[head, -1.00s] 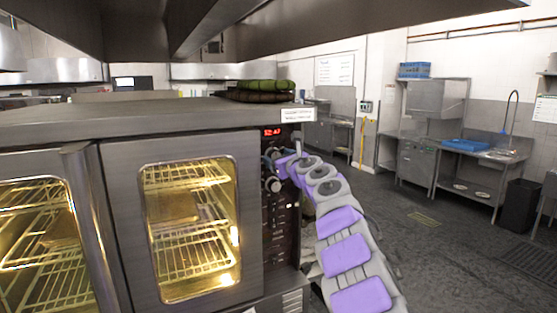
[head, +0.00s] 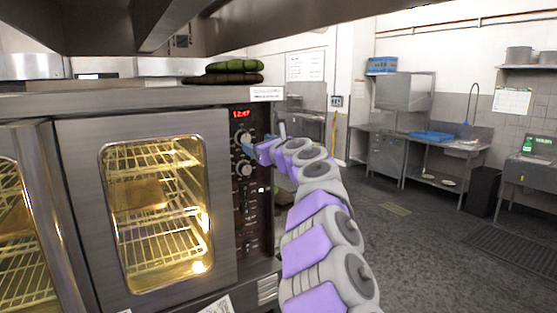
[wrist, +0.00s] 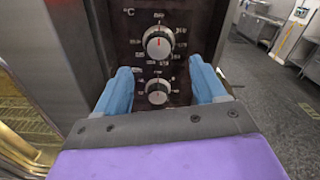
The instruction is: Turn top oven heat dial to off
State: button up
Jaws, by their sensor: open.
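The oven (head: 75,140) has a dark control panel with a red clock display (head: 241,113) on its right side. The top heat dial (wrist: 158,43), silver with a red pointer mark and a °C scale, shows whole in the wrist view; it also shows in the head view (head: 242,138). A second, lower dial (wrist: 158,91) sits below it, also seen in the head view (head: 243,168). My gripper (wrist: 158,82) is open, with blue fingers either side of the lower dial in the picture and the top dial just above. I cannot tell whether the fingers touch the panel.
The oven's glass door (head: 155,215) is closed, with lit racks inside. Green and dark folded cloths (head: 232,72) lie on top of the oven. A steel hood (head: 270,25) hangs overhead. The floor (head: 410,240) to the right is clear, before a sink counter (head: 450,145).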

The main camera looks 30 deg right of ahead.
jog(key=s+b, duration=0.1)
jog(key=s, duration=0.9)
jog(key=shift+d+b, duration=0.2)
jog(key=shift+b, duration=0.1)
